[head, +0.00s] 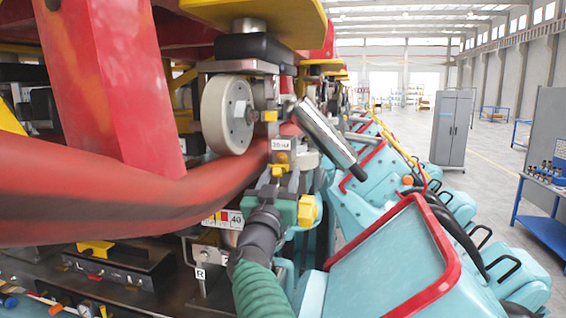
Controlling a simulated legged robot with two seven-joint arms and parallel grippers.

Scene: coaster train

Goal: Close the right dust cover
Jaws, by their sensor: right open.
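A metal plate with a wire handle (207,252) and an "R" tag stands low beside the red rail, left of the green ribbed sleeve. It may be the right dust cover, but I cannot tell for sure, nor how far open it is. My right gripper (284,196) appears at the centre, above the dark grey joint and green sleeve, right of the plate and apart from it in the picture. It is open, with nothing seen between its fingers. Its fingertips are hard to pick out against the metal parts behind. My left gripper is not in view.
A thick red rail (130,200) crosses the left side, under a pale wheel (227,115). A silver cylinder (325,132) slants above the gripper. Teal seats with a red-trimmed edge (440,240) fill the right. A grey cabinet (452,128) stands on open floor behind.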

